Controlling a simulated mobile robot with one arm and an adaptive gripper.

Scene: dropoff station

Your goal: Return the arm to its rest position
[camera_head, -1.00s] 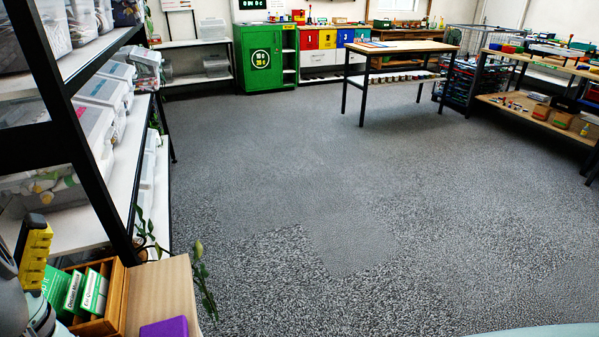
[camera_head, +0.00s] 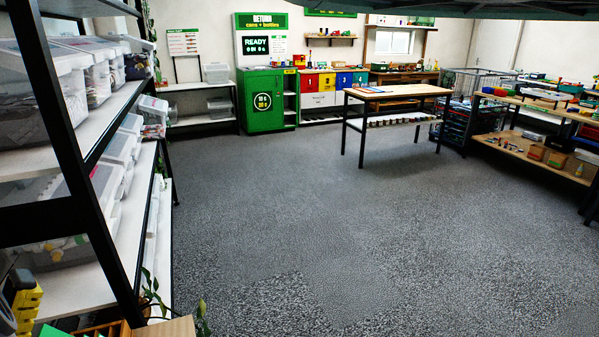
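My gripper cannot be made out in the view. A ribbed yellow and black object (camera_head: 25,302) shows at the bottom left edge, cut off by the frame. I cannot tell whether it is part of my arm or a separate thing. A dark shape crosses the top right of the picture, and I cannot tell what it is.
A black-framed shelf (camera_head: 118,185) with clear bins stands close on the left. Below it are a plant (camera_head: 150,290) and a wooden box (camera_head: 165,328). A green return cabinet (camera_head: 262,98), a table (camera_head: 398,91) and a workbench (camera_head: 540,103) stand farther off. The grey floor (camera_head: 330,220) is clear.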

